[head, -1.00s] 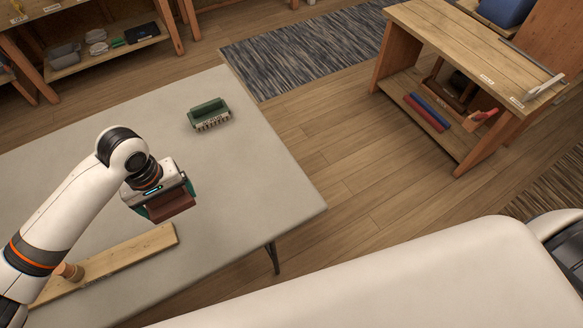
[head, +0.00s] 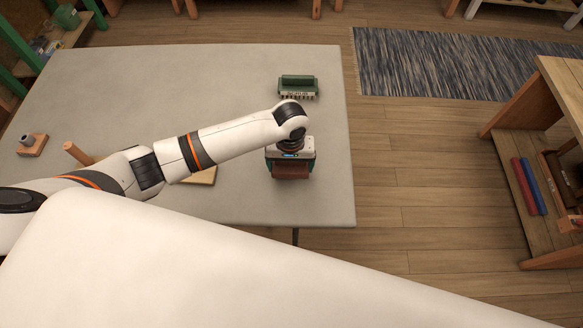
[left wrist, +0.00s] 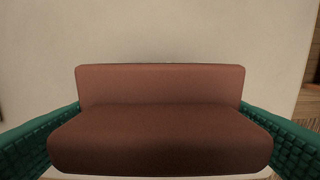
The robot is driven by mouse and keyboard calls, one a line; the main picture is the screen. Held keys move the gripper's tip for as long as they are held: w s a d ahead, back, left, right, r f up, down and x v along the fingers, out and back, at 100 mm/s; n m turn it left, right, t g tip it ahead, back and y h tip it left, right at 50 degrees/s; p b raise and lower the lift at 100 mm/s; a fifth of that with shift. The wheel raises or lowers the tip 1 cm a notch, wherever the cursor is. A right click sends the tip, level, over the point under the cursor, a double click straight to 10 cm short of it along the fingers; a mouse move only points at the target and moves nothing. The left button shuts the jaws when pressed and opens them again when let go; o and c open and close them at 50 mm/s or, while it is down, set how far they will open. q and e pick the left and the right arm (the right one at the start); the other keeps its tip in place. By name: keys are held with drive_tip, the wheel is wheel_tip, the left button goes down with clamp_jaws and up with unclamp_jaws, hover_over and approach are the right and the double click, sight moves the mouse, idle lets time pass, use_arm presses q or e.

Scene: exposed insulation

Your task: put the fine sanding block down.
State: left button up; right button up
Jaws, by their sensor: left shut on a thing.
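The fine sanding block (head: 291,172) is a reddish-brown block held in my left gripper (head: 291,168) over the right part of the grey table (head: 210,85). In the left wrist view the block (left wrist: 160,125) fills the middle, with a green finger pad (left wrist: 35,140) pressed against each side. My left gripper is shut on it. I cannot tell whether the block's underside touches the table. My right gripper is not in view.
A green-backed brush (head: 298,86) lies beyond the gripper. A wooden board (head: 203,176), partly hidden by my arm, and a small wooden block with a grey knob (head: 32,145) are to the left. The table's right edge is close by. A wooden shelf unit (head: 545,120) stands at the right.

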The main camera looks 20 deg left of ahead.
sight(291, 166)
use_arm(q)
drive_tip(key=shift+f, duration=1.5)
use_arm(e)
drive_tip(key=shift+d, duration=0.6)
use_arm(q)
drive_tip(key=shift+f, duration=0.15)
drive_tip(key=o, duration=0.6)
wheel_tip(291, 166, up, 12)
drive_tip(key=shift+r, duration=0.2)
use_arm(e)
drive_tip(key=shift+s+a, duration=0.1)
